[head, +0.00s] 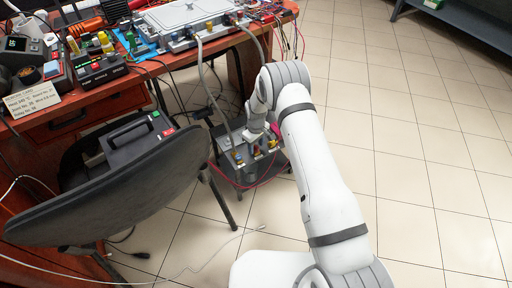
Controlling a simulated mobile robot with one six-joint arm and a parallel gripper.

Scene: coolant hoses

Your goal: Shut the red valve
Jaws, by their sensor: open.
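A low dark unit (262,175) stands on the floor by the table's right end, with several small coloured fittings on its top. A small red fitting (272,143) at the right of its top looks like the red valve; its handle position is too small to tell. A yellow-orange fitting (257,149) and a blue one (238,160) are to its left. My gripper (260,137) is open, low over the unit's top, close to the red and yellow fittings. My arm hides part of the unit, and the fingertips are hard to make out. I cannot tell whether they touch anything.
A grey hose (207,85) and another hose (262,47) run down from the red-brown table (95,97). A dark chair (115,190) stands left of the unit, holding a black case (138,140). Cables lie on the floor. The tiled floor (420,150) at right is clear.

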